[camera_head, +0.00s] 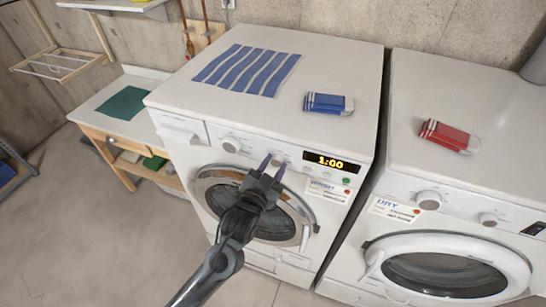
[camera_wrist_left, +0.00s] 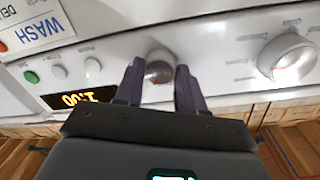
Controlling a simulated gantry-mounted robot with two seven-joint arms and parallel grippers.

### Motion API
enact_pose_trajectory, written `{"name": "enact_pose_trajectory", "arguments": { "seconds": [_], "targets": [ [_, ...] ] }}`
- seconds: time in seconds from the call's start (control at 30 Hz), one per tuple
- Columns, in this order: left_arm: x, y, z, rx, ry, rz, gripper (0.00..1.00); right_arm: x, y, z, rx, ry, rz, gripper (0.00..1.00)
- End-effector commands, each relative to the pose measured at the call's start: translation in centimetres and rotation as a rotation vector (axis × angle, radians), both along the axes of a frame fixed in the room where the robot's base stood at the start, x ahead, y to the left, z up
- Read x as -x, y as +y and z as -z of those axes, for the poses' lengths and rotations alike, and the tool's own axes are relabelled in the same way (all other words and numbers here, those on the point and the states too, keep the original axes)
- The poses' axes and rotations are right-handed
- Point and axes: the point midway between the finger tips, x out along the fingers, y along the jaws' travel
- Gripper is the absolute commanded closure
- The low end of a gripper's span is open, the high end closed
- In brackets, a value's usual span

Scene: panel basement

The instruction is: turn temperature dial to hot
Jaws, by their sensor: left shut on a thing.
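The washer (camera_head: 330,55) has a front panel with a large white dial (camera_head: 231,145) on the left. A smaller knob (camera_head: 279,156) sits between that dial and the display; I take it as the temperature dial, but its markings are too small to read. My left gripper (camera_head: 274,163) reaches up to this knob. In the left wrist view the knob (camera_wrist_left: 158,66) lies between the two purple fingers, which are shut on it. The fingers hide part of the knob. The large dial (camera_wrist_left: 287,58) stands apart to the right there. My right gripper is out of view.
The display (camera_head: 331,162) reads 1:00, with small buttons and a WASH label (camera_head: 327,189) below. The washer's round door (camera_head: 211,188) lies under my arm. A dryer (camera_head: 480,90) stands close on the right. A blue box (camera_head: 328,104) and striped cloth (camera_head: 246,70) lie on top.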

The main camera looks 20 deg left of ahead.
Motion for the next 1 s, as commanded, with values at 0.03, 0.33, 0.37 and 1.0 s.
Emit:
{"name": "enact_pose_trajectory", "arguments": {
  "seconds": [0.03, 0.33, 0.37, 1.0],
  "targets": [
    [0.0, 0.0, -0.6, -0.046, 0.004, 0.000, 0.92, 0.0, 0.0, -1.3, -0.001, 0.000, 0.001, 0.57],
    [0.0, -0.1, -0.5, -0.331, 0.009, 0.001, 0.92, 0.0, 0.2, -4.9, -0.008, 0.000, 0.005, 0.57],
    [0.0, -0.1, -0.5, -0.360, 0.009, 0.001, 0.92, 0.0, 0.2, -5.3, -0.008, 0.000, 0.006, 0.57],
    [0.0, -0.2, -0.3, -0.941, 0.019, 0.001, 0.92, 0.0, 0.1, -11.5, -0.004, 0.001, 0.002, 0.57]
  ]
}}
